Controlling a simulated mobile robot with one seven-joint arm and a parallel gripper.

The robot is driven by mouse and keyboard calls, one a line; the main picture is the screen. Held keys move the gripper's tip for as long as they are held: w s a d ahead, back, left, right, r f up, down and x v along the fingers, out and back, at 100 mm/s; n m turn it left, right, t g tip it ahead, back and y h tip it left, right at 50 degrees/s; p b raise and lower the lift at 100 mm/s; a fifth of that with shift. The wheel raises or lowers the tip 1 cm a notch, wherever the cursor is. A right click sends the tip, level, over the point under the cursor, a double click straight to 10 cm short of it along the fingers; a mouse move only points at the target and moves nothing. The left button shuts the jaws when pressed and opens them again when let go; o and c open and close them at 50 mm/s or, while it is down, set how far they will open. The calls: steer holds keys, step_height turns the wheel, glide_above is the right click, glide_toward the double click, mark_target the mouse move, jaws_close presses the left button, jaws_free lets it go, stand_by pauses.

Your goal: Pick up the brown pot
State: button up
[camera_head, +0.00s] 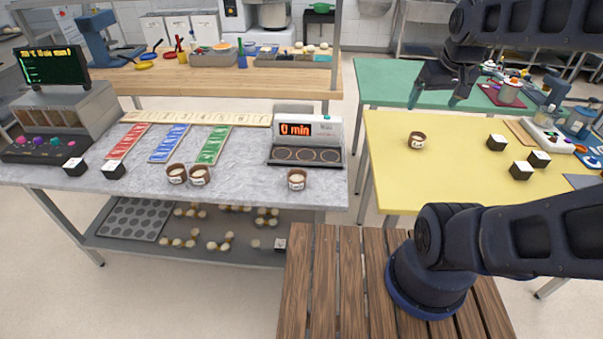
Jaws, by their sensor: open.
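Several small brown pots with pale tops and white labels are in view, and I cannot tell them apart by colour. One brown pot (417,140) stands alone on the yellow table (400,180). Two more pots (176,173) (199,175) stand side by side on the grey counter (70,178). Another pot (297,179) stands near that counter's right front edge. My gripper (434,103) is open and empty, pointing down. In the picture it appears above the pot on the yellow table, with a clear gap between.
Several black-and-white cubes (521,171) sit on the yellow table's right side. A timer device (305,143) reads "0 min" on the grey counter. Red, blue and green strips (213,145) lie left of it. The yellow surface around the lone pot is clear.

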steer(key=w+a+f+n+g, duration=0.1)
steer(key=w+a+f+n, duration=0.5)
steer(key=a, duration=0.3)
steer(key=n+g, duration=0.3)
steer(key=n, duration=0.9)
glide_above(298, 175)
step_height(298, 175, down, 18)
steer(key=shift+s+a+f, duration=0.25)
steer(key=shift+s+f, duration=0.1)
steer(key=shift+f, duration=0.3)
step_height(298, 175, down, 4)
steer(key=shift+f, duration=0.25)
steer(key=shift+w+d+f, duration=0.15)
steer(key=shift+f, duration=1.15)
steer(key=shift+w+d+f, duration=0.1)
steer(key=shift+w+f, duration=0.05)
steer(key=shift+f, duration=1.15)
